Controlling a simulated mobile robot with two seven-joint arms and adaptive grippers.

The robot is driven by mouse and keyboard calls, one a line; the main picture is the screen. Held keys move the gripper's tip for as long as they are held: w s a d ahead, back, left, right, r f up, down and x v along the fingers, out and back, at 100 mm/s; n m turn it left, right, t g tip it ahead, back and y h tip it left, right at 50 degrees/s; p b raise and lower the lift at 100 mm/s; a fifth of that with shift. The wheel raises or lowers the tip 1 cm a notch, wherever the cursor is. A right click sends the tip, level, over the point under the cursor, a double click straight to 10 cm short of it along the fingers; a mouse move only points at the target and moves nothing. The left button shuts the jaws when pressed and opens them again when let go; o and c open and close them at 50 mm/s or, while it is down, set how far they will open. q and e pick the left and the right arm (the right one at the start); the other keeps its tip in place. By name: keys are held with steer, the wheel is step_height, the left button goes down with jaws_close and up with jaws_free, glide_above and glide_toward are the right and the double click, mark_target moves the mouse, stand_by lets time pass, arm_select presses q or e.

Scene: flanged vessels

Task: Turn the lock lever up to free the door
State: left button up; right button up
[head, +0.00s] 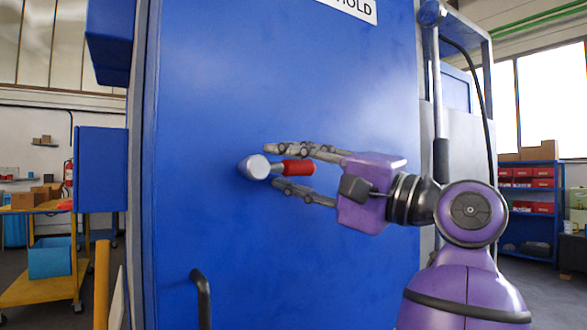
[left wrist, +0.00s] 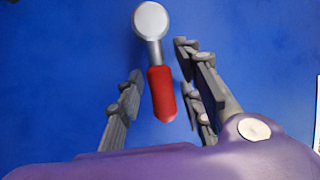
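The lock lever has a round grey hub (head: 254,167) on the blue door (head: 225,90) and a red grip (head: 299,168) that points right, about level, in the head view. My left gripper (head: 273,167) reaches in from the right, one finger above the grip and one below. In the left wrist view the red grip (left wrist: 162,94) lies between the two spread fingers (left wrist: 157,60), with blue showing on both sides. The gripper is open and does not appear to touch the lever. My right gripper is out of view.
A dark door handle (head: 202,298) stands out low on the door. A vertical pipe (head: 437,90) runs at the door's right side. A yellow cart (head: 40,290) stands at the left, and a blue shelf with red bins (head: 530,190) stands back right.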

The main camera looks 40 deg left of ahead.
arm_select(q)
steer(key=shift+d, duration=0.2)
steer(key=v, duration=1.1)
steer(key=shift+d, duration=0.35)
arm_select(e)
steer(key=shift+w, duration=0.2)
arm_select(q)
steer(key=shift+f, duration=0.1)
